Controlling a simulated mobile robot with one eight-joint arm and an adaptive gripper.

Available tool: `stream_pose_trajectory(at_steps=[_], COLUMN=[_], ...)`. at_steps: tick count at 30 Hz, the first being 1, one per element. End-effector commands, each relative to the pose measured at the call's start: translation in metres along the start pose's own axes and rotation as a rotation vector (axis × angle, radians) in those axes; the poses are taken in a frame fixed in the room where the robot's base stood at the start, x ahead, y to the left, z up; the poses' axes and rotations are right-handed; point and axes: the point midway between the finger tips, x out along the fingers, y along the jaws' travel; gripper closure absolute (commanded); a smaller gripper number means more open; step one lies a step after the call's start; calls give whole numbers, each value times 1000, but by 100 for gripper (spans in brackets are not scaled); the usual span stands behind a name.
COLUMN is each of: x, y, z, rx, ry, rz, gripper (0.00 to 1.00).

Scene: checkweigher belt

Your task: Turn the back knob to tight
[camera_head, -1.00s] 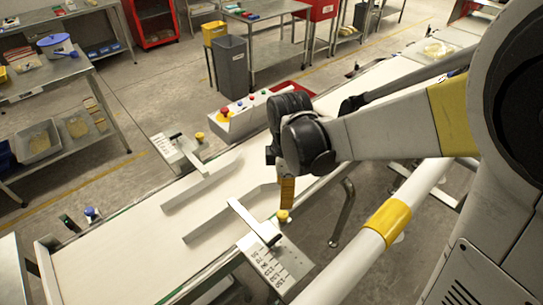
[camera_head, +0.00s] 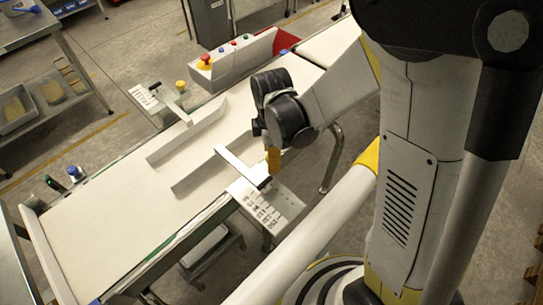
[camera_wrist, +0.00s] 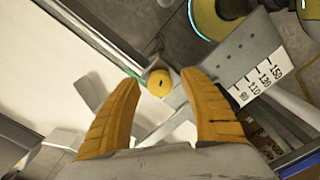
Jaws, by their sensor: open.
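A yellow knob (camera_wrist: 160,82) with a small dark mark on top sits beside the printed scale plate (camera_wrist: 255,80) in the wrist view. My gripper (camera_wrist: 160,77) is open, with its two orange fingers on either side of the knob's near edge and a gap to each. In the head view my gripper (camera_head: 272,171) points down over the near-side bracket (camera_head: 262,208), and its fingers hide that knob. A second yellow knob (camera_head: 181,86) stands on the far-side bracket (camera_head: 150,94), away from my gripper. I cannot tell whether either knob is tight.
The white belt (camera_head: 120,205) carries two grey guide rails (camera_head: 188,130). A control box (camera_head: 232,57) with a red button stands behind the belt. A blue knob (camera_head: 73,171) is at the belt's left end.

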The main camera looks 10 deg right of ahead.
Motion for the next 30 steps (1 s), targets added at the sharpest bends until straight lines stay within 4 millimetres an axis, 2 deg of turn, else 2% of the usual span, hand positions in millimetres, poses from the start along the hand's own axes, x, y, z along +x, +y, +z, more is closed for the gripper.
stream_pose_trajectory(at_steps=[1, 6, 19, 30], x=[0, 0, 0, 1], y=[0, 0, 0, 0], z=[0, 0, 0, 0], rx=[0, 0, 62, 345], ry=[0, 0, 0, 0], rz=[0, 0, 0, 0], gripper=[50, 100, 100, 100])
